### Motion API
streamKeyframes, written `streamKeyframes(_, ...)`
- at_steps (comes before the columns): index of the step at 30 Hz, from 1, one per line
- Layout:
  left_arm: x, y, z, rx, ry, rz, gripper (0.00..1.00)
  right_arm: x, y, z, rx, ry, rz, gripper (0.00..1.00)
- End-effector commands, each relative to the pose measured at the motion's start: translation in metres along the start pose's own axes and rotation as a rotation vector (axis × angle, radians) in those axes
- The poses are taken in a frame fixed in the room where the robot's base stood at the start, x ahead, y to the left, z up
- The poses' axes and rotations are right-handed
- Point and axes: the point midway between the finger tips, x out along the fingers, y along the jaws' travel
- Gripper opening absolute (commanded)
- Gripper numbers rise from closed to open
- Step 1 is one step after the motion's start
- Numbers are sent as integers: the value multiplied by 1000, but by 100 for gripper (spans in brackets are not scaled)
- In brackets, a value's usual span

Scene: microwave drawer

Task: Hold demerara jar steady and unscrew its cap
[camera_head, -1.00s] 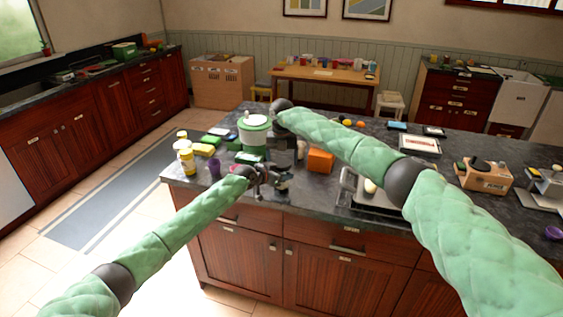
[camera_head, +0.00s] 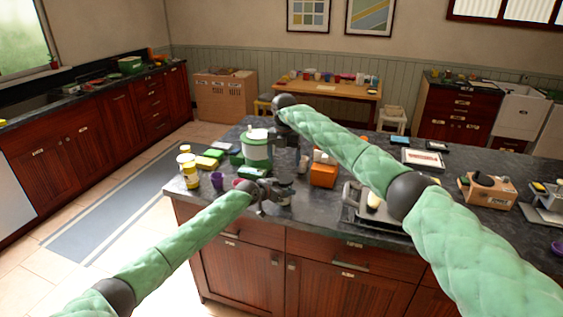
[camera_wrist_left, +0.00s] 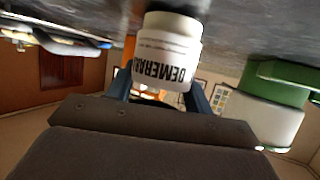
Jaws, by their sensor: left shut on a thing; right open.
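The demerara jar (camera_wrist_left: 168,55), white with dark lettering, shows upside down in the left wrist view, against the dark worktop at the top of the picture. My left gripper's fingers (camera_wrist_left: 160,92) stand on both sides of it, shut on it. In the head view my left gripper (camera_head: 268,190) is at the near edge of the island, where the jar is largely hidden among the grippers. My right gripper (camera_head: 285,162) is open and points down just above and behind the left one. The cap cannot be made out clearly.
A green canister with a white lid (camera_head: 257,147) stands close to the left of my right gripper. An orange holder (camera_head: 323,174) is close on its right. A purple cup (camera_head: 217,180) and yellow jars (camera_head: 190,172) are farther left. A metal tray (camera_head: 372,208) lies right.

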Motion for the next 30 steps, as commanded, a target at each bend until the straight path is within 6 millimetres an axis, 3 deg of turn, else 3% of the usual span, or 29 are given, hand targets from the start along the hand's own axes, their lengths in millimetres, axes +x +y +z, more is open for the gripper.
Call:
streamKeyframes(8,0,0,-1,0,1,0,0,10,-1,-1,35,4,-4,83)
streamKeyframes(24,0,0,-1,0,1,0,0,76,0,-1,32,4,-4,83)
streamKeyframes(30,0,0,-1,0,1,0,0,80,-1,-1,32,2,-4,83)
